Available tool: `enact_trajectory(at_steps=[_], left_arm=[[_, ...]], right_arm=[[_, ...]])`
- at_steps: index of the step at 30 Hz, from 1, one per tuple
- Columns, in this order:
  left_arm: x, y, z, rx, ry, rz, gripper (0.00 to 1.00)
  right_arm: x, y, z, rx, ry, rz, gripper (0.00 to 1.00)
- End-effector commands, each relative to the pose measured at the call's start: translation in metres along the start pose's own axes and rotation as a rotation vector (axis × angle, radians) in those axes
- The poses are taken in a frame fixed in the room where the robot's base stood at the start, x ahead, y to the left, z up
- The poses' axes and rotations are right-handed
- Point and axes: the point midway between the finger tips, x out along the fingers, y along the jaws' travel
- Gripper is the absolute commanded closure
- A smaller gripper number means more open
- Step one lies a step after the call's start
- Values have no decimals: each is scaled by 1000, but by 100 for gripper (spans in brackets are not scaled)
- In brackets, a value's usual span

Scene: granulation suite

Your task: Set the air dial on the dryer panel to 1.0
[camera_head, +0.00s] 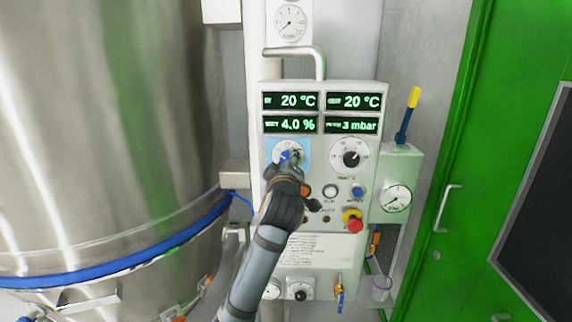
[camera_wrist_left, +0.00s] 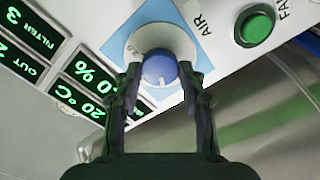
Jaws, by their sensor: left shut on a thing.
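The dryer panel (camera_head: 320,172) stands in the middle of the head view. Its air dial (camera_head: 283,154) is a blue knob on a white round scale with a light blue backing, at the panel's left. In the left wrist view the blue knob (camera_wrist_left: 159,69) sits below the word AIR, with a pale mark on its lower edge. My left gripper (camera_head: 289,163) is at the dial, shut on the knob, with a finger on each side of it (camera_wrist_left: 160,80). The fingers hide part of the scale, so I cannot read the setting. My right gripper is not in view.
A second dial with a black knob (camera_head: 351,158) is to the right. Below are a blue button (camera_head: 358,191) and a red stop button (camera_head: 355,225). A green button (camera_wrist_left: 257,27) shows near the air dial. A large steel vessel (camera_head: 110,120) fills the left side.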

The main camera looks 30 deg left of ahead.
Motion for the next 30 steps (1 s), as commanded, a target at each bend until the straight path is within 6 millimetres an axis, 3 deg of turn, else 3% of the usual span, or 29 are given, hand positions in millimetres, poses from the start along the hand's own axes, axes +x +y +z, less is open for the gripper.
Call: enact_trajectory(at_steps=[6, 7, 12, 22, 30], left_arm=[[0, 0, 1, -2, -3, 1, 91], [0, 0, 1, -2, -3, 1, 57], [0, 0, 0, -1, -1, 1, 36], [-4, 1, 1, -1, -2, 2, 36], [-53, 0, 1, -9, -5, -1, 36]], right_arm=[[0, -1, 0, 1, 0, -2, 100], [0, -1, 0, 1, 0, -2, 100], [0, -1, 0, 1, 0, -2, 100], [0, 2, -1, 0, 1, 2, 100], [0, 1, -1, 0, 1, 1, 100]])
